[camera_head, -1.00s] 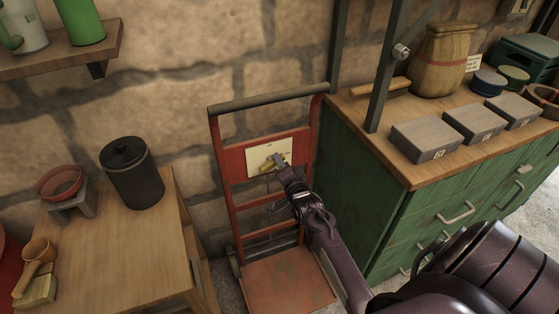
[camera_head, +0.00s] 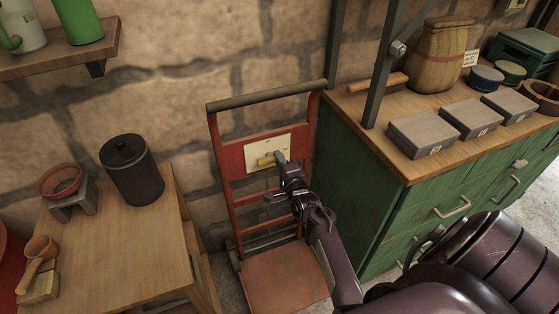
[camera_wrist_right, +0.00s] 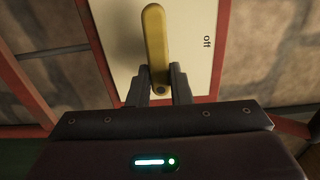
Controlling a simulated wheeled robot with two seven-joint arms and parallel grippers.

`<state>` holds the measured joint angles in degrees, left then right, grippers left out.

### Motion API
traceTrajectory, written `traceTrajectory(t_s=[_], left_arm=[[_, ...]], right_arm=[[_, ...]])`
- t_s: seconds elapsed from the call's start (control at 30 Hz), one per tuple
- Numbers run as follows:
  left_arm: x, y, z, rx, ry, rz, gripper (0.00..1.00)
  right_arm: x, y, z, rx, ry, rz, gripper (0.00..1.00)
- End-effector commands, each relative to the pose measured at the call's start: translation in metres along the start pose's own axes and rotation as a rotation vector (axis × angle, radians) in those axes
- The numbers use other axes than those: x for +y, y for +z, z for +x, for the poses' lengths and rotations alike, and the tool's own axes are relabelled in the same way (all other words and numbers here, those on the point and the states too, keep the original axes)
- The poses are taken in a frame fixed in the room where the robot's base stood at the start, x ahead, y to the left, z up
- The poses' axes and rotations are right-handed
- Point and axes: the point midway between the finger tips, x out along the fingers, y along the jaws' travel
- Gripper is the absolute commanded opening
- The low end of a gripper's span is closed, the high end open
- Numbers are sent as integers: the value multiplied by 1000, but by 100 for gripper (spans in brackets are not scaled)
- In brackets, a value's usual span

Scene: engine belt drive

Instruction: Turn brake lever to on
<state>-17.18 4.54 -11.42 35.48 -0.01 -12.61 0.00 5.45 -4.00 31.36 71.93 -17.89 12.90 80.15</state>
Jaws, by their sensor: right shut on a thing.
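The brake lever (camera_wrist_right: 155,45) is a yellow bar on a cream plate (camera_wrist_right: 195,40) in the right wrist view; "off" is printed on the plate to its right. In the head view the lever (camera_head: 265,161) shows small and yellow on the plate (camera_head: 283,143), on a red hand truck (camera_head: 231,162). My right gripper (camera_wrist_right: 160,80) is shut on the lever's near end, one finger on each side. It also shows in the head view (camera_head: 282,160). Any "on" mark is not readable. My left gripper is not in view.
A green cabinet (camera_head: 352,190) with a wooden top stands close to the right of the hand truck. A wooden table (camera_head: 120,240) with a black canister (camera_head: 131,170) stands to the left. A stone wall is behind.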

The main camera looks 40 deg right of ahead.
Motion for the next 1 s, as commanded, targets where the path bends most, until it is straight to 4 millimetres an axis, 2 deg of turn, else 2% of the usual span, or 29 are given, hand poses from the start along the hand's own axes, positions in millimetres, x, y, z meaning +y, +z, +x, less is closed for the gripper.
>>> traceTrajectory(t_s=[0.27, 0.3, 0.43, 0.77, 0.87, 1.0], left_arm=[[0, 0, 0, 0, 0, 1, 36], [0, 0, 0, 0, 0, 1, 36], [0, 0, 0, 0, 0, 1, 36], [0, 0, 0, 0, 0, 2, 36], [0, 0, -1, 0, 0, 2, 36], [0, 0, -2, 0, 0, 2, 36]], right_arm=[[0, 0, 0, 1, 0, 4, 0], [0, 0, 0, 1, 1, 4, 22], [0, 0, 0, 1, 1, 3, 39], [1, 0, -3, 0, 2, 2, 40], [1, 0, -14, 1, 3, 2, 40], [2, 0, -39, 2, 3, 2, 40]])
